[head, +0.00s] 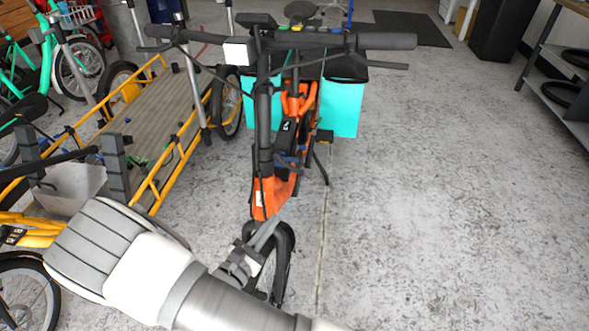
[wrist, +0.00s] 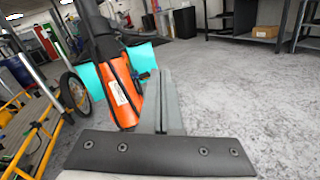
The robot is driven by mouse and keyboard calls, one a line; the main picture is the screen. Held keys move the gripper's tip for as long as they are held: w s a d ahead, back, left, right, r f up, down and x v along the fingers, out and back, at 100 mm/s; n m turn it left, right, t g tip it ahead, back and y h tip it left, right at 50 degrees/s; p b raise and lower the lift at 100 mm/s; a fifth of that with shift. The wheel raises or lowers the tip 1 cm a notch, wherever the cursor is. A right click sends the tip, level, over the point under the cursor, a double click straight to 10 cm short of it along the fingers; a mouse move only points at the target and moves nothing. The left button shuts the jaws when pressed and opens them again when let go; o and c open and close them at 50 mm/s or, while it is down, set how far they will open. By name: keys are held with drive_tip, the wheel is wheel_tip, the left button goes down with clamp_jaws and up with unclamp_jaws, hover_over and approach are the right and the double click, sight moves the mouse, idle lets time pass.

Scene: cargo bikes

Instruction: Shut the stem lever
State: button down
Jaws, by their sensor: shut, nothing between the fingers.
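The orange bike (head: 272,200) stands upright with its front wheel towards me. Its dark stem (head: 263,130) rises from the orange head tube to the handlebar; the stem also shows in the wrist view (wrist: 93,25). A small dark piece (head: 287,160) sticks out beside the stem's lower part; I cannot tell for sure whether it is the stem lever. My gripper (head: 268,233) is shut and empty, in front of the lower head tube and above the front wheel. In the wrist view the closed fingers (wrist: 160,78) point forward, just right of the orange head tube (wrist: 121,92). Contact cannot be told.
A cargo bike with a yellow-railed wooden bed (head: 150,115) stands close on the left. Turquoise bags (head: 340,105) hang at the orange bike's rear. The handlebar (head: 385,41) reaches out to the right. The concrete floor (head: 440,190) on the right is clear up to a shelf (head: 560,95).

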drive_tip(key=w+d+r+n+b, duration=0.1)
drive_tip(key=w+d, duration=0.1)
drive_tip(key=w, duration=0.3)
drive_tip(key=w+d+r+t+y+b, duration=0.1)
drive_tip(key=w+d, duration=0.2)
drive_tip(key=w, duration=0.3)
drive_tip(key=shift+w+n+y, duration=0.25)
drive_tip(key=shift+n+y, duration=0.05)
drive_tip(key=shift+n, duration=0.1)
drive_tip(key=shift+d+r, duration=0.1)
drive_tip(key=shift+r, duration=0.1)
